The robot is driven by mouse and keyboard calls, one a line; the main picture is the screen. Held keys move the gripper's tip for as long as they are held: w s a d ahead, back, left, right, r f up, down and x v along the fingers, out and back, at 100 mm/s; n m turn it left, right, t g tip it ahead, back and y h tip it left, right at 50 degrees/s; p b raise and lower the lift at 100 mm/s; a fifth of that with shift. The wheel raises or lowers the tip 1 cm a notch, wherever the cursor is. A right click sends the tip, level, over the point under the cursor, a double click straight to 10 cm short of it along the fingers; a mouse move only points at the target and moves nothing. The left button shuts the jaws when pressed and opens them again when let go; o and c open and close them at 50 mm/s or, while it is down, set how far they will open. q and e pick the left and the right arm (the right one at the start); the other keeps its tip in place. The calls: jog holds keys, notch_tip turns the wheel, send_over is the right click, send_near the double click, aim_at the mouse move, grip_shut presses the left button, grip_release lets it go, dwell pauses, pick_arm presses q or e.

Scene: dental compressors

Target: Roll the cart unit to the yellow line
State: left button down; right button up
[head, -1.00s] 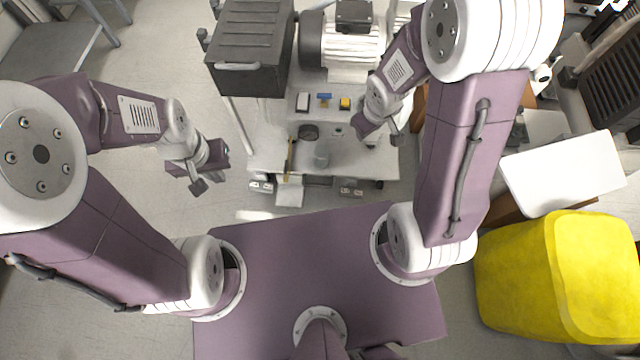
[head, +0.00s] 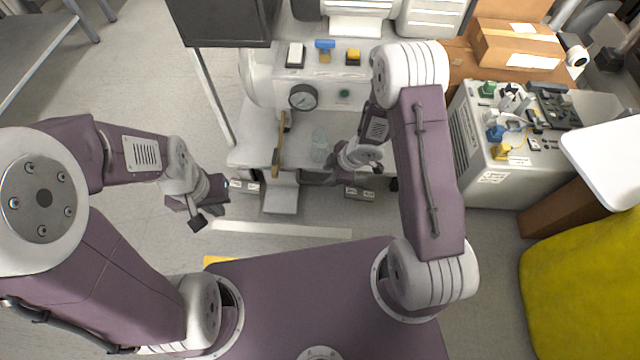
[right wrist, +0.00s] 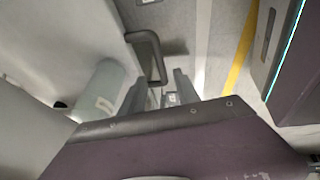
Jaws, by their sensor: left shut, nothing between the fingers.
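The cart unit (head: 262,125) is a pale compressor cart with a gauge, switches and a low shelf, in front of me in the head view. A short piece of the yellow line (head: 216,260) shows on the floor at my base's edge; it also shows in the right wrist view (right wrist: 241,52). My right gripper (head: 325,178) is low at the cart's front. In the right wrist view its fingers (right wrist: 160,92) are apart, close to a dark loop handle (right wrist: 150,52); I see no clear grip. My left gripper (head: 206,216) is shut and empty, left of the cart.
A white floor stripe (head: 282,229) lies between the cart and my base. A grey equipment box (head: 500,180), cardboard boxes (head: 515,45) and a yellow covered object (head: 580,280) stand on the right. A metal table (head: 35,45) is at the far left. Floor at left is clear.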

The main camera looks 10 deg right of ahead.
aim_at(318, 182)
jog(key=b+x, duration=0.5)
jog(key=x, duration=0.2)
jog(key=shift+f, duration=0.4)
grip_shut()
dwell(0.8)
